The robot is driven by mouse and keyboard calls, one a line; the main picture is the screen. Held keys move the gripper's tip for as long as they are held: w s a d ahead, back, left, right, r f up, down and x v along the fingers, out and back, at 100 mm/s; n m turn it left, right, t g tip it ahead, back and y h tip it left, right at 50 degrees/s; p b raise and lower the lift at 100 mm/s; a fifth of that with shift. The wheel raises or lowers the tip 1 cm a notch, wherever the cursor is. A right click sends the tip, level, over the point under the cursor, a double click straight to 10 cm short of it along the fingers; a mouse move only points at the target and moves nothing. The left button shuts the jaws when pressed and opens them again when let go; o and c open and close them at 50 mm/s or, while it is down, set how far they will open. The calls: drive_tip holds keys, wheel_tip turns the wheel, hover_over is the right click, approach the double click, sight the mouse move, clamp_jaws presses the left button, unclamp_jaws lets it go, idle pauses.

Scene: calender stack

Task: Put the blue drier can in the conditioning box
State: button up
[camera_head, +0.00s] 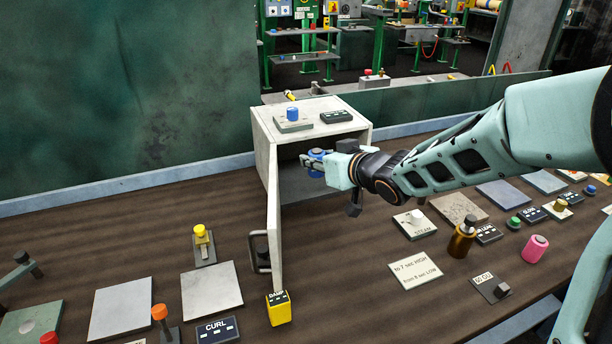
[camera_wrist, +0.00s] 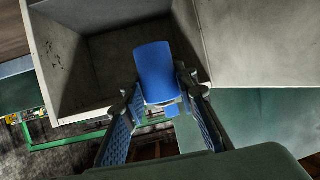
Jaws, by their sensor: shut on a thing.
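The blue drier can (camera_head: 317,157) is held in my gripper (camera_head: 312,162) at the open front of the conditioning box. It also shows in the wrist view as a blue cylinder (camera_wrist: 155,72) between the two fingers (camera_wrist: 158,100). The conditioning box (camera_head: 262,150) is a pale grey box on the bench with its door (camera_head: 274,225) swung open toward the front. In the wrist view the box interior (camera_wrist: 110,60) lies beyond the can. The can appears apart from the box floor, but the exact gap is hard to tell.
On the box top sit a small blue knob (camera_head: 292,114) on a plate and a dark label block (camera_head: 336,117). A yellow "DAMP" block (camera_head: 279,308) stands by the door's lower front corner. Right of the box are a brown bottle (camera_head: 461,238), a pink cylinder (camera_head: 535,249) and several plates.

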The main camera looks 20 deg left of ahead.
drive_tip(key=w+a+f, duration=0.2)
drive_tip(key=w+f, duration=0.1)
drive_tip(key=w+a+f+b, duration=0.1)
drive_tip(key=w+f, duration=0.1)
drive_tip(key=w, duration=0.2)
drive_tip(key=w+a+f+b, duration=0.1)
drive_tip(key=w+a+f, duration=0.1)
drive_tip(key=w+f, duration=0.1)
drive_tip(key=shift+w+a+f, duration=0.2)
drive_tip(key=shift+a+f, duration=0.1)
drive_tip(key=shift+a, duration=0.05)
drive_tip(key=shift+w+a+f, duration=0.15)
drive_tip(key=shift+f, duration=0.15)
drive_tip(key=shift+w+f, duration=0.1)
drive_tip(key=shift+f, duration=1.5)
drive_tip(key=shift+b, duration=0.3)
drive_tip(key=shift+f, duration=0.25)
drive_tip(key=o, duration=1.2)
drive_tip(key=shift+r, duration=0.15)
